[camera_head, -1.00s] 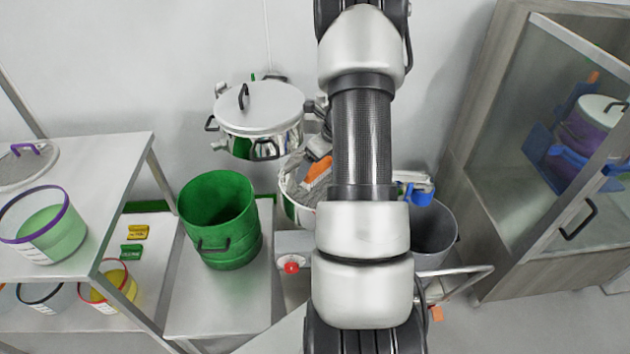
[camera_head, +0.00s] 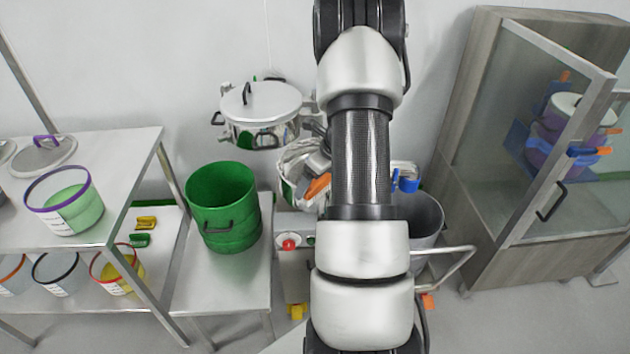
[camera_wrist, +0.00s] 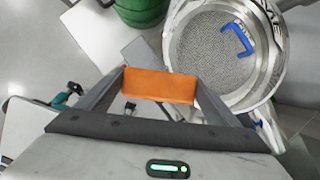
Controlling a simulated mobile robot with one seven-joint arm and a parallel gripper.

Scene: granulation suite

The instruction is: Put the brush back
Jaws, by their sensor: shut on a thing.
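My gripper (camera_wrist: 160,88) is shut on the brush (camera_wrist: 160,84), whose orange part is held between the two grey fingers in the wrist view. In the head view the orange part of the brush (camera_head: 317,186) shows just left of my arm, above the round metal vessel area. The rest of the brush is hidden. In the wrist view the brush is to the left of an open round metal bowl (camera_wrist: 273,85) with a mesh-like grey inside and a blue handle-shaped piece (camera_wrist: 237,40) in it. I cannot tell how far below the brush the bowl is.
A green bucket (camera_head: 222,205) stands on a metal bench left of the arm. A lidded steel pot (camera_head: 260,102) is behind. A glass-fronted cabinet (camera_head: 480,150) holding purple tubs and orange-tipped items (camera_head: 605,151) stands right. A shelf with tubs (camera_head: 66,203) is left.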

